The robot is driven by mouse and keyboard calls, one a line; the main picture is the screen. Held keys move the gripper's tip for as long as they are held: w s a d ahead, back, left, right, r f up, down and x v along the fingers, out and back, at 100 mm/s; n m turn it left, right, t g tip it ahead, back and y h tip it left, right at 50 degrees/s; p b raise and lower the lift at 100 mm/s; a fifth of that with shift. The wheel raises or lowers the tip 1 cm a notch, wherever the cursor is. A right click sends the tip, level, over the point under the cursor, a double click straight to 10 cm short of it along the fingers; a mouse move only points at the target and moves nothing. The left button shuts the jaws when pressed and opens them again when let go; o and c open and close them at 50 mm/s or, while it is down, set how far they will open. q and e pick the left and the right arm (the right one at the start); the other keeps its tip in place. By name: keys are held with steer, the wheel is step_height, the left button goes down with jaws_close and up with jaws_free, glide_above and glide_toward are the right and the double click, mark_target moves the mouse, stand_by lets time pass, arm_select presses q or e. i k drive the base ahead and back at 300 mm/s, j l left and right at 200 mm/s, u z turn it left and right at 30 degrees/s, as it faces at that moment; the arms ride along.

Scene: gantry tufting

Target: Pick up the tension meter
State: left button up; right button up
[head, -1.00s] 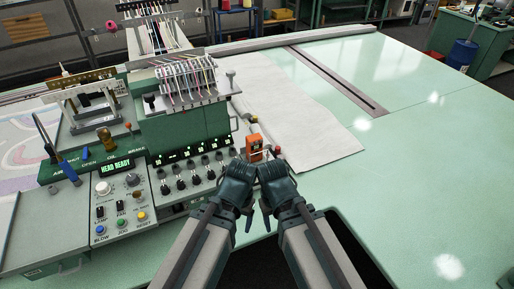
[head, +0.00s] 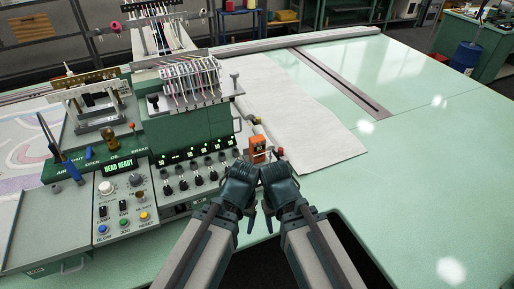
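A small orange device with a dark face, which looks like the tension meter (head: 258,150), stands at the right end of the green machine head's front, by the white cloth. My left gripper (head: 239,176) is just in front of it and to its left. My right gripper (head: 276,176) is just in front of it and to its right. The two grippers are close together, and both appear apart from the device. Their fingertips are hidden behind the wrists, so I cannot tell whether they are open. The lower part of the device is partly hidden.
The green machine head (head: 190,128) with threads and knobs stands left of the grippers. A control panel (head: 125,205) with coloured buttons is at its front left. A small red-topped part (head: 280,152) is right of the device. White cloth (head: 300,115) lies behind; the green table (head: 420,150) is clear at right.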

mark_target(257, 143)
steer(key=k+l+z, duration=0.2)
steer(key=z, duration=0.2)
steer(key=k+l+z, duration=0.15)
steer(key=l+z, duration=0.15)
steer(key=z, duration=0.15)
